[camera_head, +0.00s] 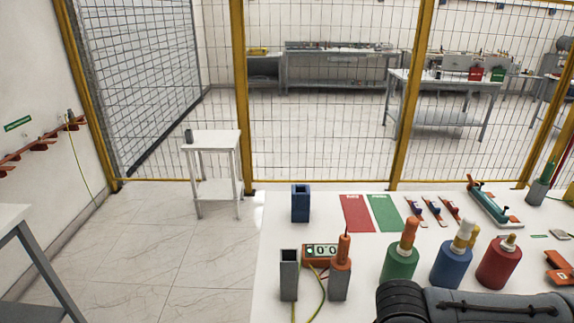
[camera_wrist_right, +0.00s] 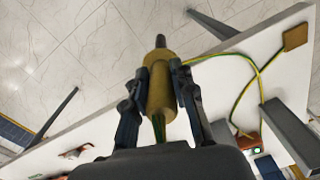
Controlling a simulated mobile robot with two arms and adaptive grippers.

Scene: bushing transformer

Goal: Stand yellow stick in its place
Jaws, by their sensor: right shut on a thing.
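In the right wrist view, my right gripper (camera_wrist_right: 160,72) is shut on the yellow stick (camera_wrist_right: 160,92), a thick yellow cylinder with a dark grey tip; green and yellow show at its near end. The tip points over the floor past the white table's edge. In the head view my right arm crosses the bottom right; the fingers and stick are hidden or out of frame there. An empty grey square holder (camera_head: 289,277) stands upright on the table. Beside it another grey holder (camera_head: 340,287) carries an orange stick (camera_head: 343,250). My left gripper is not in view.
A dark blue holder (camera_head: 300,204) stands behind the grey ones. A box with a green display (camera_head: 320,252) lies close by. Green, blue and red bushings (camera_head: 497,262) stand to the right. A yellow-green cable (camera_wrist_right: 257,75) loops across the table.

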